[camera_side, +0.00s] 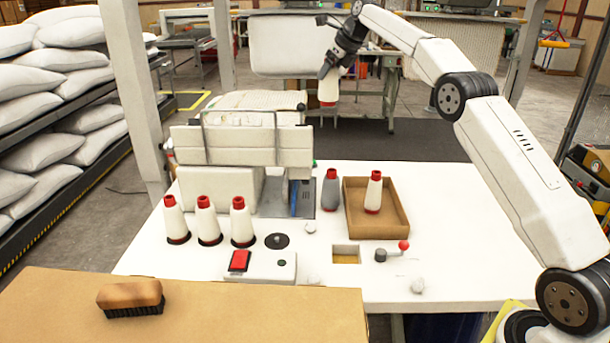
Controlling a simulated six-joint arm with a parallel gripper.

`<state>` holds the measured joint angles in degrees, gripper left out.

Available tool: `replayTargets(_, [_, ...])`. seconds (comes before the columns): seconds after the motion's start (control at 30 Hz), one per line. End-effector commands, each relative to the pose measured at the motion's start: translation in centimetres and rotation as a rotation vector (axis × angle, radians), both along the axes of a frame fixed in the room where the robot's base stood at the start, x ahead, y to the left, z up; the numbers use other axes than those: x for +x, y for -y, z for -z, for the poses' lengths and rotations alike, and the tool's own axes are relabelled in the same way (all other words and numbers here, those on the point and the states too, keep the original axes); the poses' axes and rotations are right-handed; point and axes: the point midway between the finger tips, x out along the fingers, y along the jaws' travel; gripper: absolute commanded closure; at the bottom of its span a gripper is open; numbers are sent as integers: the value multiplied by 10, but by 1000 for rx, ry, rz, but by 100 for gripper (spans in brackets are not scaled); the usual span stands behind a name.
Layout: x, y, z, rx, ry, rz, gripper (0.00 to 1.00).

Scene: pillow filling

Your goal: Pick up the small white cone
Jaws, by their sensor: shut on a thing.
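My gripper (326,72) is raised high above the back of the white table, left of my bent arm. It is shut on a small white cone (328,90), which hangs below the fingers in the air, clear of the table. The cone's lower end shows a red band; its upper end is hidden by the fingers. Another white cone with a red top (373,193) stands upright in a shallow cardboard tray (398,228). Several similar items stand on the table: a row of white red-topped cones (206,222) at the left and a grey cone (331,190) beside the tray.
A sewing machine (240,150) stands at the table's back left. A red-button box (258,264) and a red-knobbed lever (393,251) are near the front. A brush (131,298) lies on the cardboard surface.

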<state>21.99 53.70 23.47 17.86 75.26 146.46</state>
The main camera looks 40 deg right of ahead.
Motion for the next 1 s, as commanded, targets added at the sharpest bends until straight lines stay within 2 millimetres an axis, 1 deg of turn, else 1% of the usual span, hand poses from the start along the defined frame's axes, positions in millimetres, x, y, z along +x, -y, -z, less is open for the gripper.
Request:
replayTargets(0.3, [-1, 0, -9, 0, 0, 0, 100])
replayTargets(1.0, [-1, 0, -10, -1, 0, -2, 100])
